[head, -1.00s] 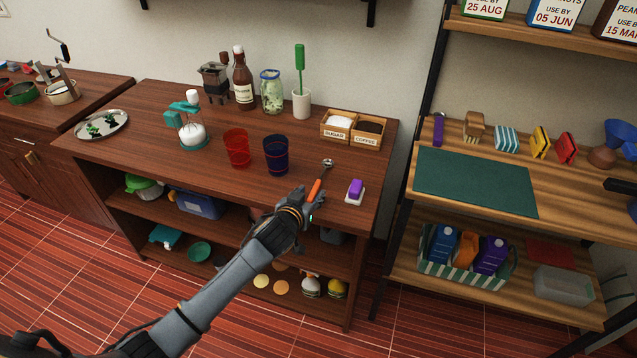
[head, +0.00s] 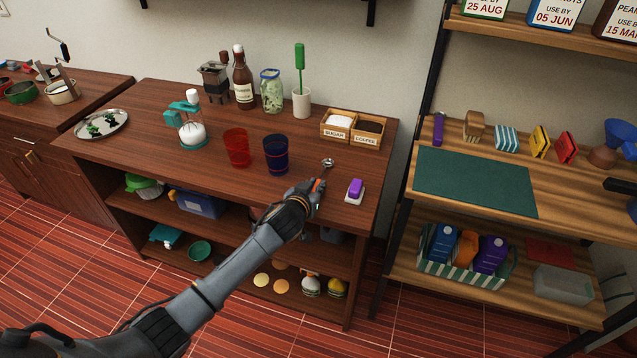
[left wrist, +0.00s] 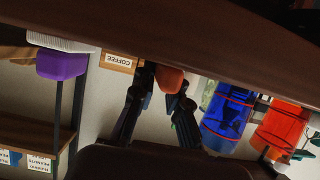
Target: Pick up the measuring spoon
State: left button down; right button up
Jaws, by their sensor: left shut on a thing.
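The measuring spoon (head: 328,163) has a metal bowl and an orange handle. It lies near the front edge of the dark wooden counter, its bowl pointing away from me. My left gripper (head: 314,186) is at the handle and covers most of it. In the left wrist view, the orange handle end (left wrist: 170,79) sits between the two fingers of my left gripper (left wrist: 164,92), which is shut on it. I cannot tell whether the spoon is clear of the counter. My right gripper is not in view.
A purple-and-white sponge or brush (head: 355,188) lies just right of the spoon. A dark blue cup (head: 276,155) and a red cup (head: 237,148) stand to the left. Sugar and coffee boxes (head: 352,128) are behind.

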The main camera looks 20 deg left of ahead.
pick_arm(q)
jog(key=shift+r, duration=0.1)
jog(key=shift+r, duration=0.25)
notch_tip(320, 180, up, 3)
jog(key=shift+f, duration=0.2)
jog(key=s+d+r, duration=0.3)
jog(key=s+r, duration=0.6)
jog(key=s, duration=0.4)
jog(key=shift+s+r, duration=0.3)
jog(key=shift+r, duration=0.05)
jog(key=shift+d, duration=0.1)
